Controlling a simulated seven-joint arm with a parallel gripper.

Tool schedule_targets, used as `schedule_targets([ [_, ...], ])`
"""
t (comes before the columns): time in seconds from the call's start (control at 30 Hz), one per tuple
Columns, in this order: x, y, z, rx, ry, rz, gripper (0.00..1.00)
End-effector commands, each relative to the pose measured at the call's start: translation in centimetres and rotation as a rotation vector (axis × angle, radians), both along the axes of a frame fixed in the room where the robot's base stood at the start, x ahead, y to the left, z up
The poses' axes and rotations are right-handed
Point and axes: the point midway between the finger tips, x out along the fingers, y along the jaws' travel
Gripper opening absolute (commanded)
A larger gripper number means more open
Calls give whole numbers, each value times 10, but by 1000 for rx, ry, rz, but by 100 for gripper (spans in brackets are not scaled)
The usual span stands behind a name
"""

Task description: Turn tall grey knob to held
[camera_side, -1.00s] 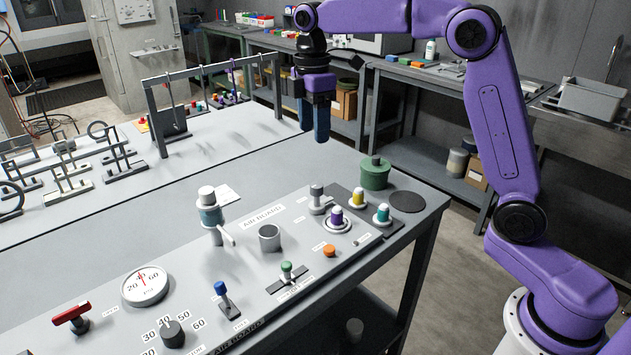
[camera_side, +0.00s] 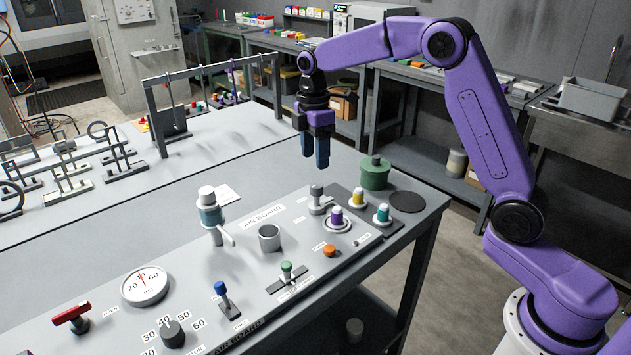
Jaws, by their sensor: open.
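The tall grey knob (camera_side: 317,196) stands upright on the air board at the back right, on a small grey base. Its label is too small to read. My gripper (camera_side: 315,160) hangs above and slightly behind the knob in the picture, fingers pointing down, open and empty. The fingertips are apart from the knob, with a gap between them.
A purple-topped knob (camera_side: 336,216), a yellow-topped knob (camera_side: 358,198) and a teal-topped knob (camera_side: 382,213) stand close by on the right. A green canister (camera_side: 375,174) is behind them. A grey cup (camera_side: 269,238) and a teal-and-white valve (camera_side: 210,216) stand to the left.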

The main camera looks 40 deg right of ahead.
Motion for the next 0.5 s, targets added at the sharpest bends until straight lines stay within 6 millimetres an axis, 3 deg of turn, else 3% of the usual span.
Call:
schedule_targets([
  [0.3,-3,1,-57,0,4,0,60],
  [0.5,-3,0,-75,0,1,-1,60],
])
